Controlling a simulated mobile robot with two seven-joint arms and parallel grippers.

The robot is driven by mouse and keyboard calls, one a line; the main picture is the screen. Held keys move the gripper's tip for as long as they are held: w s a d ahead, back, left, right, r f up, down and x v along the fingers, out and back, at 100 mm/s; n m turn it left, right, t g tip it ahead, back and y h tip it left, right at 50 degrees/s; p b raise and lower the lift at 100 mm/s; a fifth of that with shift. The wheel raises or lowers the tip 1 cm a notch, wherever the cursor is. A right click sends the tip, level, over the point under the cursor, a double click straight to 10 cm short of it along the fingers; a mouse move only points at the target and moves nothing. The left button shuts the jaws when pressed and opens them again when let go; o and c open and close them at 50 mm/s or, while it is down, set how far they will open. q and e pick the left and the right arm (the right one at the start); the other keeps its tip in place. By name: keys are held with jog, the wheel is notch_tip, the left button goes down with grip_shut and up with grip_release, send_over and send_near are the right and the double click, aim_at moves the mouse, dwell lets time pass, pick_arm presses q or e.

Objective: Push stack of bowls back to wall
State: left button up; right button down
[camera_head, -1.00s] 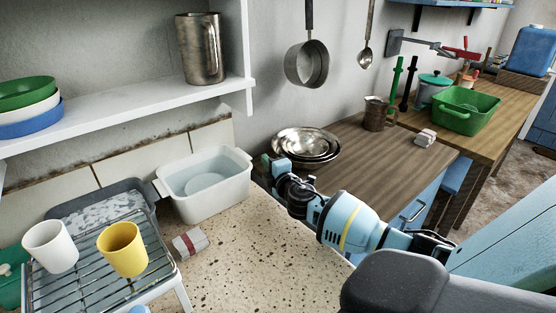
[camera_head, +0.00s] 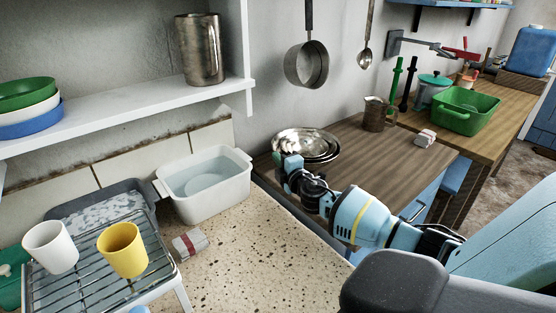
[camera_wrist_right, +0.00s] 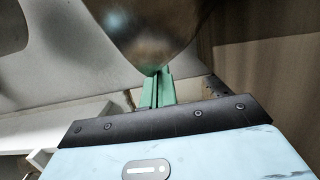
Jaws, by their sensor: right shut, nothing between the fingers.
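A stack of shiny metal bowls (camera_head: 308,141) stands at the wall end of the brown wooden counter, close to the wall. My right gripper (camera_head: 277,159) is at the front left of the stack and covers part of its near rim. In the right wrist view its green fingers (camera_wrist_right: 157,90) are shut together with nothing between them. A metal bowl (camera_wrist_right: 150,38) fills the top of that view, right at the fingertips; I cannot tell whether they touch. My left gripper is not in view.
A white basin (camera_head: 207,190) stands left of the gripper on the speckled counter. A metal jug (camera_head: 378,113) stands right of the bowls. A saucepan (camera_head: 307,65) hangs above them. The wooden counter's middle (camera_head: 375,153) is clear.

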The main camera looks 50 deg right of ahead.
jog(key=shift+s+d+f, duration=0.15)
jog(key=shift+s+d, duration=0.35)
jog(key=shift+d, duration=0.15)
jog(key=shift+s+d, duration=0.15)
jog(key=shift+d, duration=0.05)
jog(key=shift+v, duration=3.95)
